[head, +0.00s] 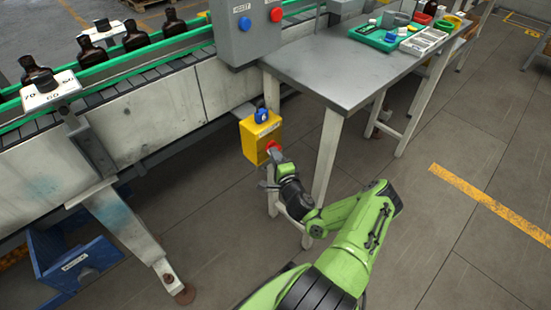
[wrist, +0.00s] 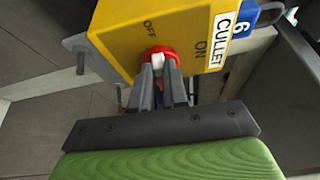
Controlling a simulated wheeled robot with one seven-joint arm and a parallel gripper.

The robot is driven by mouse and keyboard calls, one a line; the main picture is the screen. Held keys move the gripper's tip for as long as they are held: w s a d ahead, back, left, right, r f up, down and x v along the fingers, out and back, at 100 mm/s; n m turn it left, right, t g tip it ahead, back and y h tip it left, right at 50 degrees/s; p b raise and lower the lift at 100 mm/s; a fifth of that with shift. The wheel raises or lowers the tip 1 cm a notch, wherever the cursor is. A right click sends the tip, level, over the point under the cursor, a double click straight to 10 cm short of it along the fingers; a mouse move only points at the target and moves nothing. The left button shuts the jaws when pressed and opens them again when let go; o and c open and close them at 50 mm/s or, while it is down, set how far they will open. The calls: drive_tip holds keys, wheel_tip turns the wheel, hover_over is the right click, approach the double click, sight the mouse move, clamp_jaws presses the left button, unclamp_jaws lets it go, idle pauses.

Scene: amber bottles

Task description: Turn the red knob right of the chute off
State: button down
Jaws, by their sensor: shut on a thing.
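The red knob (wrist: 147,53) is on a yellow switch box (wrist: 115,35) with OFF and ON printed beside it and a CULLET label. A white part of the knob shows between my gripper's fingers (wrist: 159,72), which are shut on the knob. The fingers hide part of it, and I cannot tell clearly which mark it points to. In the head view the yellow box (head: 250,139) is beside the table leg, with the red knob (head: 271,145) low on its face and my gripper (head: 274,157) against it. I cannot make out a chute.
A blue tag (wrist: 243,20) numbered 6 hangs on the box. A grey panel (head: 240,45) with blue and red buttons stands above. The metal table (head: 340,75) and its legs are close to my arm. A conveyor (head: 150,115) carries amber bottles; a blue bin (head: 75,262) lies lower left.

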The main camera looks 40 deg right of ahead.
drive_tip(key=shift+f+n, duration=0.1)
drive_tip(key=shift+n, duration=0.3)
drive_tip(key=shift+a, duration=0.1)
drive_tip(key=c, duration=1.1)
unclamp_jaws()
drive_tip(key=shift+c, duration=0.2)
